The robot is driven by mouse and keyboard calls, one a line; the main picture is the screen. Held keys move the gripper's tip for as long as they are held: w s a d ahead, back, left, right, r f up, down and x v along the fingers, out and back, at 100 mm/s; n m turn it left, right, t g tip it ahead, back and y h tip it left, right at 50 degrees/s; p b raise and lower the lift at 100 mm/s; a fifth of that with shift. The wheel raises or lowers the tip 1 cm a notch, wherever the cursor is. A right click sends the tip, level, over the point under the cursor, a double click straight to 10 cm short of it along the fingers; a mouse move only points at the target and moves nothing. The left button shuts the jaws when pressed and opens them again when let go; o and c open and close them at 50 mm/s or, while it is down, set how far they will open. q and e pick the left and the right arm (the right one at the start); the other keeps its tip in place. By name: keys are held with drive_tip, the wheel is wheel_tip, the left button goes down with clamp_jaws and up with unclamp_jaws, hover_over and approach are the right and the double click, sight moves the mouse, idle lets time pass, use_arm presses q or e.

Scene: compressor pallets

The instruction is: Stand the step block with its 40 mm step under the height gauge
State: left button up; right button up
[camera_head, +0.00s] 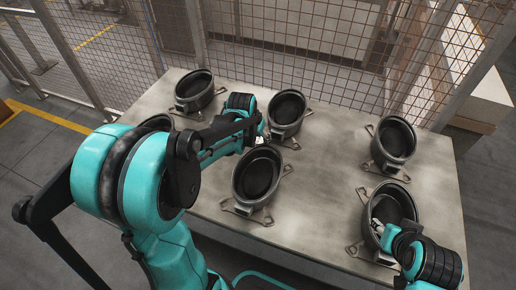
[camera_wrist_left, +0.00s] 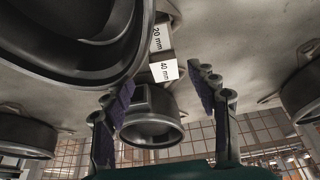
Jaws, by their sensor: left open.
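The step block (camera_wrist_left: 164,62) shows in the left wrist view as a small block with white faces marked "20 mm" and "40 mm". It is beside the rim of a large dark housing, on the table. My left gripper (camera_wrist_left: 162,80) is open, with its two purple-padded fingers apart and the block's 40 mm end ahead of the gap between them. It does not hold the block. In the head view my left arm hides most of this spot. My right gripper (camera_head: 381,229) is at the near right housing; its fingers are not clear. I cannot make out the height gauge.
Several dark compressor housings with bracket feet stand on the grey table (camera_head: 325,165), including one front centre (camera_head: 257,172), one at the back (camera_head: 287,108) and one at right (camera_head: 396,140). Mesh fencing (camera_head: 300,40) stands behind. The table between the middle and right housings is clear.

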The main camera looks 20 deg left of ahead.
sight(257, 142)
use_arm(q)
drive_tip(key=b+x, duration=0.1)
drive_tip(key=x, duration=0.2)
drive_tip(key=b+x, duration=0.1)
drive_tip(key=x, duration=0.1)
drive_tip(key=shift+a+f+b, duration=0.1)
drive_tip(key=shift+a+b, duration=0.15)
drive_tip(key=shift+b, duration=0.05)
use_arm(e)
wheel_tip(257, 142, down, 3)
drive_tip(key=shift+r, duration=0.2)
use_arm(q)
clamp_jaws()
